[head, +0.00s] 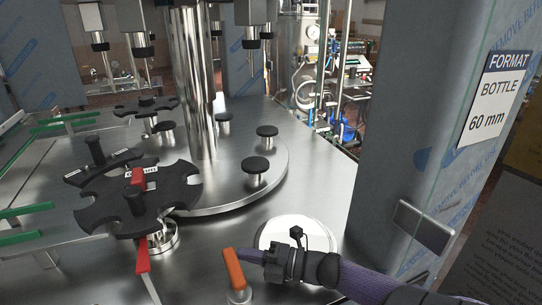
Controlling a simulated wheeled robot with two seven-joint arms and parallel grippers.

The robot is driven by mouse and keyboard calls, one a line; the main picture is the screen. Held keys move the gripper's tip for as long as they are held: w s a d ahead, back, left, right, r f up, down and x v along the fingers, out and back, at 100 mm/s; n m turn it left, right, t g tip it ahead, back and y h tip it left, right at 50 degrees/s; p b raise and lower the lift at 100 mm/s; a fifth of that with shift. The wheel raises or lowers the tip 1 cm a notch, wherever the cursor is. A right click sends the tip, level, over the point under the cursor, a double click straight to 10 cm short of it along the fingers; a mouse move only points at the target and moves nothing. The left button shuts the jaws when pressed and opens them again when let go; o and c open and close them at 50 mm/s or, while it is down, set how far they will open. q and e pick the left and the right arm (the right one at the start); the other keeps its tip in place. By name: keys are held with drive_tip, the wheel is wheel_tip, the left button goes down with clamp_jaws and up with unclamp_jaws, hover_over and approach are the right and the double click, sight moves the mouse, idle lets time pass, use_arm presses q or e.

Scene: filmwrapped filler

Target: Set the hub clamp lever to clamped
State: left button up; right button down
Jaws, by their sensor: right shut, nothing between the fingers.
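My right gripper (262,257) comes in from the lower right. It is shut and empty, its tips right beside an orange lever (233,268) on a round metal post; I cannot tell whether they touch. The orange lever stands tilted, its upper end to the left. A black star wheel (165,190) sits on a metal hub at the left, with a red piece (138,177) by its central black knob. A red lever (143,256) hangs below the wheel's front edge. No clamped marking is readable, and I cannot tell which lever is the hub clamp. My left gripper is out of view.
A white round disc (291,226) lies on the steel deck behind my right gripper. A large round plate (230,190) with black-capped pedestals surrounds a steel column (192,90). A grey post (395,130) and a clear panel with a "FORMAT BOTTLE 60 mm" sign (494,98) stand at the right.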

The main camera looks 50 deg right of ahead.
idle(0.3)
drive_tip(key=v, duration=0.7)
drive_tip(key=shift+s+d+p, duration=0.15)
drive_tip(key=shift+s+p, duration=0.1)
drive_tip(key=shift+p, duration=0.05)
